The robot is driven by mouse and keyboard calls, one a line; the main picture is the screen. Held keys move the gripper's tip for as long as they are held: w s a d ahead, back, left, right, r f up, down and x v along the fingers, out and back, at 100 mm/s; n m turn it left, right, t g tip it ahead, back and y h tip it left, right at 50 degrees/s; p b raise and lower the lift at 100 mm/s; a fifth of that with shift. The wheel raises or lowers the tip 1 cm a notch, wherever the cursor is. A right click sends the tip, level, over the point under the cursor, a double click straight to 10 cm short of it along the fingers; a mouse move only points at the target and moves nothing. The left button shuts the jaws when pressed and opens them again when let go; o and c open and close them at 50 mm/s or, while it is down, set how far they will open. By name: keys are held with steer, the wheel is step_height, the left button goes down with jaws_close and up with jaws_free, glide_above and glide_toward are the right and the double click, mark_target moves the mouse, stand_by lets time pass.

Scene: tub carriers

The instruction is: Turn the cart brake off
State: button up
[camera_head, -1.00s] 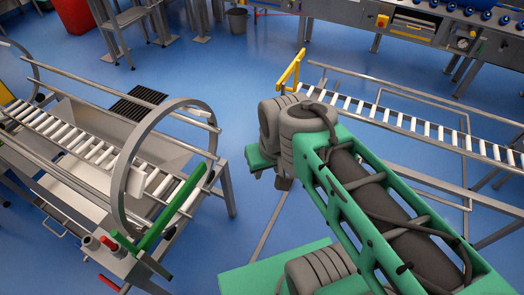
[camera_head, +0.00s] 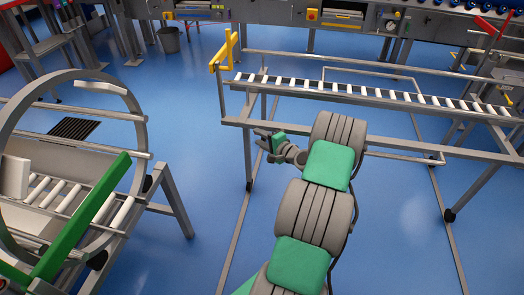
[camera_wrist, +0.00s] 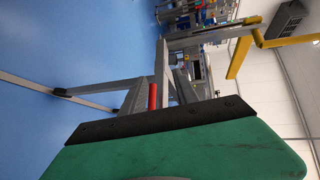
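The roller cart (camera_head: 240,122) stands right of centre in the head view, a grey frame with a row of pale rollers and a yellow bar (camera_head: 222,52) at its left end. The yellow bar also shows at the upper right of the wrist view (camera_wrist: 240,55). A small red part (camera_wrist: 152,97) shows beside grey frame members in the wrist view; it may be the brake, but I cannot be sure. My gripper (camera_head: 264,137) is just in front of the cart's left end, apparently apart from it. Its fingers are too small and unclear to tell their opening.
A roller stand with a large grey ring (camera_head: 140,118) and a green lever (camera_head: 85,215) is at the left. Conveyor machinery (camera_head: 340,15) lines the back, with a bucket (camera_head: 169,39) on the floor. Blue floor is open between the stand and the cart.

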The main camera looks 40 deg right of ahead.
steer(key=s+d+f+m+h, duration=0.2)
steer(key=s+d+f+m, duration=0.1)
steer(key=d, duration=0.1)
steer(key=shift+t, duration=0.4)
steer(key=w, duration=0.2)
steer(key=w+b, duration=0.1)
steer(key=w, duration=0.2)
steer(key=w+d+f, duration=0.1)
steer(key=w, duration=0.1)
steer(key=shift+w+d+f+b, duration=0.1)
steer(key=shift+w+b, duration=0.3)
jaws_close()
steer(key=shift+f, duration=0.1)
